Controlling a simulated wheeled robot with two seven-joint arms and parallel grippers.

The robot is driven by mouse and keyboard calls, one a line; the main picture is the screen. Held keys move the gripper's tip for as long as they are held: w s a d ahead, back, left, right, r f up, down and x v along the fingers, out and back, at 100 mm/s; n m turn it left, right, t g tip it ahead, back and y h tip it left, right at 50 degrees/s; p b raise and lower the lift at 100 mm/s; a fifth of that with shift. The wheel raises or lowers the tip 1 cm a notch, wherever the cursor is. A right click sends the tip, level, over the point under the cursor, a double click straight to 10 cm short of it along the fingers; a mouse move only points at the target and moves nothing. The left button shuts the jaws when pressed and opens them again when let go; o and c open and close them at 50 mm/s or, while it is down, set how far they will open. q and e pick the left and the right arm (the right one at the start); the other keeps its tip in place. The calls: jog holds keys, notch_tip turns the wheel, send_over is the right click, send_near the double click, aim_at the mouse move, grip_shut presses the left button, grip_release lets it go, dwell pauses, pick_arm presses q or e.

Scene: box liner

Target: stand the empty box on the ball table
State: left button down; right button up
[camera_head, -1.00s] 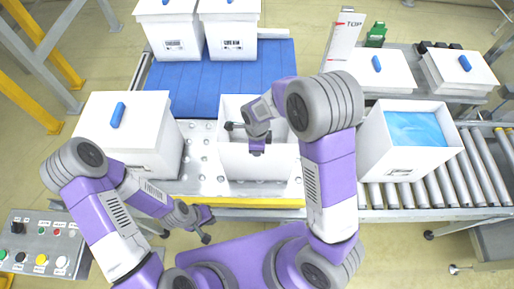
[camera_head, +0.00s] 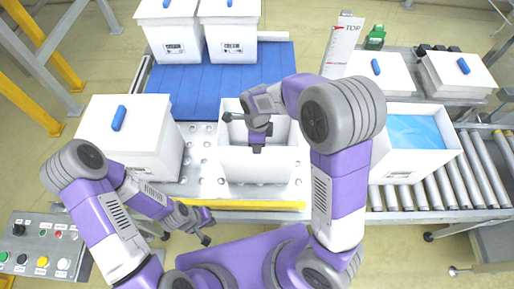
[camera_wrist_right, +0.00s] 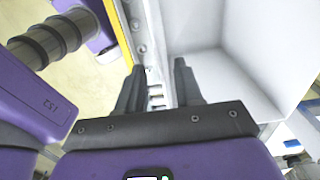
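The empty white box (camera_head: 240,168) stands upright and open-topped on the silver ball table (camera_head: 200,160), near its front edge. My right gripper (camera_head: 257,148) is at the top of the box's near wall. In the right wrist view my right gripper (camera_wrist_right: 158,88) has its fingers apart, one on either side of the white box wall (camera_wrist_right: 205,75); I see no firm contact. My left gripper (camera_head: 208,226) is low, in front of the ball table, empty, with its fingers apart. My right arm hides part of the box's inside.
A lidded white box (camera_head: 128,140) stands at the left of the table. A box with a blue liner (camera_head: 415,130) is on the roller conveyor (camera_head: 460,185) at right. Two boxes stand behind, by the blue belt (camera_head: 205,90). A yellow strip (camera_head: 250,204) edges the table.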

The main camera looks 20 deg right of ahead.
notch_tip(320, 180, up, 6)
jog(key=shift+f+p, duration=0.1)
jog(key=shift+p, duration=0.2)
dwell(0.4)
